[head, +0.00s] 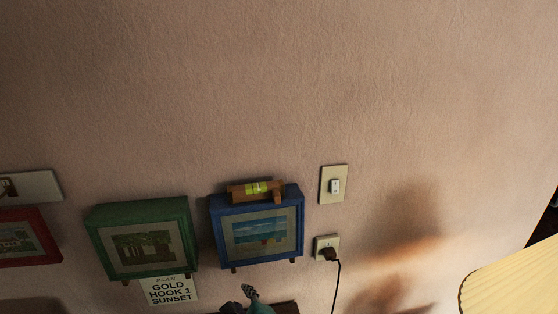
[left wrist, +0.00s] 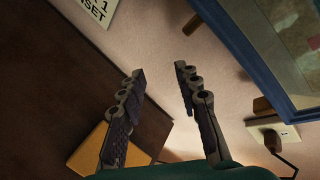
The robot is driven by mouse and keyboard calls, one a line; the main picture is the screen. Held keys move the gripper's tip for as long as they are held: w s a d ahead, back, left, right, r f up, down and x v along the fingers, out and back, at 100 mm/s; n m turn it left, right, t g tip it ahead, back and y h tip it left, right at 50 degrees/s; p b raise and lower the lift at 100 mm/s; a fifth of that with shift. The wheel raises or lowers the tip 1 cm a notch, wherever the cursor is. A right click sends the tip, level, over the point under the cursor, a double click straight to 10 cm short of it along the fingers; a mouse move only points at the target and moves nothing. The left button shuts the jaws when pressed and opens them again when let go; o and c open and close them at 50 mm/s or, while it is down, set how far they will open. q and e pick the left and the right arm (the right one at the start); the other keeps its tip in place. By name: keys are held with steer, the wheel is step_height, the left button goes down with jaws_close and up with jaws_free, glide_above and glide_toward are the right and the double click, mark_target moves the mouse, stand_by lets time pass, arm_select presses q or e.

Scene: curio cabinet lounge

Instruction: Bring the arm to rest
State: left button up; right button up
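My left gripper (head: 249,291) shows at the bottom of the head view, below the blue picture frame (head: 301,228). In the left wrist view its two fingers (left wrist: 160,72) stand apart with nothing between them, so it is open and empty. The blue frame also shows at the upper right of the left wrist view (left wrist: 262,72), to the right of the fingers and apart from them. Most of my left arm is hidden below the head view. My right gripper is in neither view.
A level (head: 256,189) lies on the blue frame. A green frame (head: 186,208), a red frame (head: 45,225) and a paper sign (head: 170,290) are to the left. A switch (head: 335,185), a plugged outlet (head: 327,247) and a lampshade (head: 515,285) are right. Upper wall is clear.

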arm_select(q)
steer(key=s+a+n+g+h, duration=0.2)
steer(key=s+a+n, duration=0.2)
steer(key=n, duration=0.6)
steer(key=s+a+f+n+g+h, duration=0.1)
steer(key=s+a+n+g+h, duration=0.1)
steer(key=s+a+n, duration=0.3)
steer(key=s+n, duration=0.3)
steer(key=n, duration=0.3)
steer(key=shift+s+f+h, duration=0.15)
steer(key=shift+s+h, duration=0.1)
steer(key=shift+h, duration=0.15)
steer(key=shift+s, duration=0.1)
